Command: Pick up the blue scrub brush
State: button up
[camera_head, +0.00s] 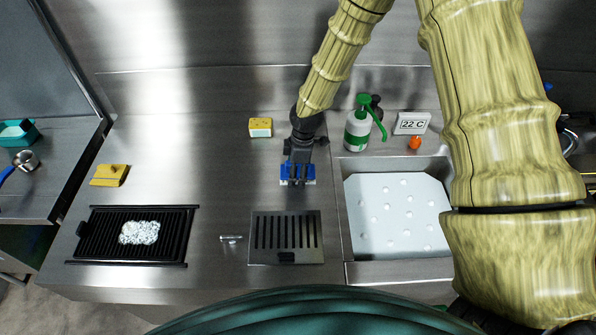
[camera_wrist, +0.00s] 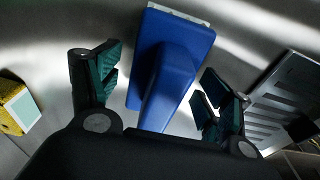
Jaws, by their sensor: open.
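The blue scrub brush (camera_wrist: 180,60) lies on the steel counter, its blue body between my gripper's open fingers in the wrist view, with a pale strip along its far edge. My gripper (camera_wrist: 155,95) is open, with dark green pads on both fingers and visible space between them and the brush. In the head view the brush (camera_head: 298,180) shows as a blue block with a pale lower edge, directly at my gripper (camera_head: 299,165). The gripper hides part of the brush there.
A yellow sponge (camera_head: 260,127) lies left of the brush. A slotted steel plate (camera_head: 262,255) is in front. A green-and-white spray bottle (camera_head: 357,130), a 22 C display (camera_head: 412,123) and a sink with a white perforated board (camera_head: 375,240) are right. A black griddle (camera_head: 100,235) lies left.

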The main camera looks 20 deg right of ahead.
jog(key=c, duration=1.4)
jog(key=shift+r+b, duration=0.65)
jog(key=shift+r, duration=0.1)
jog(key=shift+r+b, duration=0.55)
jog(key=shift+r, duration=0.3)
jog(key=s+b, duration=0.2)
jog(key=s, duration=0.3)
jog(key=s+r+b, duration=0.1)
jog(key=s, duration=0.4)
jog(key=s+r+b, duration=0.1)
jog(key=s+b, duration=0.1)
jog(key=s, duration=0.4)
jog(key=shift+d+b, duration=0.3)
jog(key=shift+d, duration=0.05)
jog(key=o, duration=0.7)
jog(key=c, duration=0.6)
